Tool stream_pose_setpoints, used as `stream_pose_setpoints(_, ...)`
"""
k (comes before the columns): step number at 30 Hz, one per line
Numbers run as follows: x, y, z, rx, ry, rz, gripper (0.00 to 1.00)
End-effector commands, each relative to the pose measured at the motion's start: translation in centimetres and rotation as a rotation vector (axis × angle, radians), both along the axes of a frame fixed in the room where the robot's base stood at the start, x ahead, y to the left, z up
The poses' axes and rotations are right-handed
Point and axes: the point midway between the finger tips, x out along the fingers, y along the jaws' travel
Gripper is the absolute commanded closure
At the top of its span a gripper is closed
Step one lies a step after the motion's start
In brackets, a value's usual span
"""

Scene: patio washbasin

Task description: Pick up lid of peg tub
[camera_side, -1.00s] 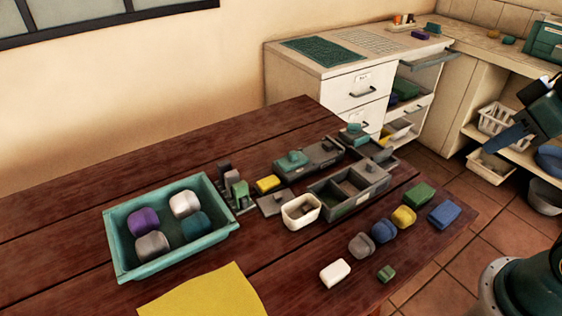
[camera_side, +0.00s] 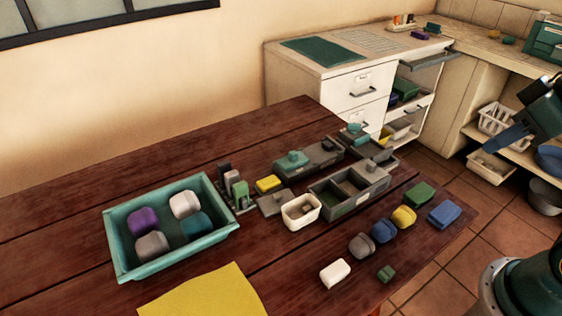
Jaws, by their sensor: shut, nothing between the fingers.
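I cannot tell for certain which piece is the lid of the peg tub. A flat grey lid (camera_side: 272,203) with a small knob lies on the table beside a white tub (camera_side: 301,211). The white tub is open and has a small dark piece inside. Behind it, a grey box (camera_side: 308,160) carries a lid with a teal knob (camera_side: 292,158) and a dark knob. My gripper (camera_side: 513,137) is at the right edge, shut and empty, away from the table and these pieces.
A teal tray (camera_side: 117,254) holds several rounded blocks. A grey divided box (camera_side: 345,200) stands right of the white tub. Several coloured blocks lie near the right edge, with a yellow sheet (camera_side: 205,292) at the front. A white drawer cabinet (camera_side: 335,98) stands behind.

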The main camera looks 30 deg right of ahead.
Motion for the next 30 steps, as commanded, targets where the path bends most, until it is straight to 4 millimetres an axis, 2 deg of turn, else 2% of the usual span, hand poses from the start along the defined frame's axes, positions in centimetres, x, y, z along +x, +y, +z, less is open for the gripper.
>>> stream_pose_setpoints(1, 0.0, 0.0, 0.0, 0.0, 0.0, 0.0, 0.96)
stream_pose_setpoints(6, 0.0, 0.0, 0.0, 0.0, 0.0, 0.0, 0.63)
stream_pose_setpoints(8, 0.0, 0.0, 0.0, 0.0, 0.0, 0.0, 0.55)
stream_pose_setpoints(20, 0.4, 0.1, 0.2, -0.004, 0.003, 0.014, 0.55)
stream_pose_setpoints(26, 2.2, 0.5, 0.8, -0.021, 0.023, 0.079, 0.55)
stream_pose_setpoints(30, 4.6, 1.1, 1.3, -0.041, 0.043, 0.163, 0.55)
